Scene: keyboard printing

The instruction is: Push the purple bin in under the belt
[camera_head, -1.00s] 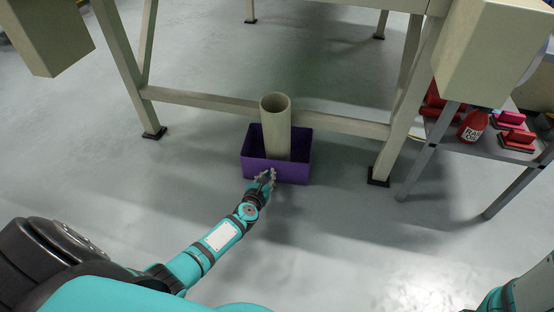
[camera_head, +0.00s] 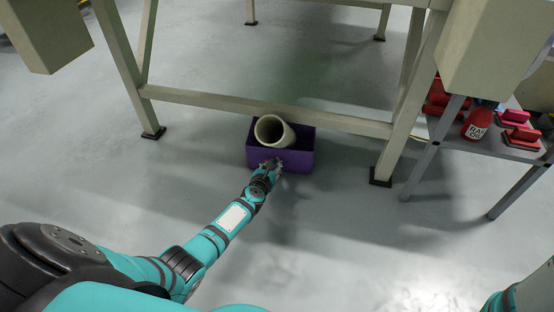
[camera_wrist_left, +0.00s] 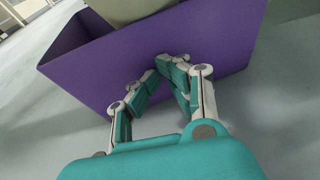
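The purple bin (camera_head: 297,160) stands on the floor at the near side of the belt's frame, and its far edge meets the lower crossbar (camera_head: 200,99) in the head view. A beige tube (camera_head: 285,137) leans in the bin, its open mouth tipped toward me. My left gripper (camera_head: 273,165) is at the bin's near wall. In the left wrist view, its fingers (camera_wrist_left: 168,64) come together at the tips against the purple wall (camera_wrist_left: 120,68), with nothing seen between them. The bin's inside is mostly hidden. My right gripper is out of view.
Slanted frame legs stand left (camera_head: 125,70) and right (camera_head: 400,120) of the bin. At the right, a grey side table (camera_head: 500,148) holds a red bottle (camera_head: 477,124) and red blocks. The floor under the frame behind the bin looks clear.

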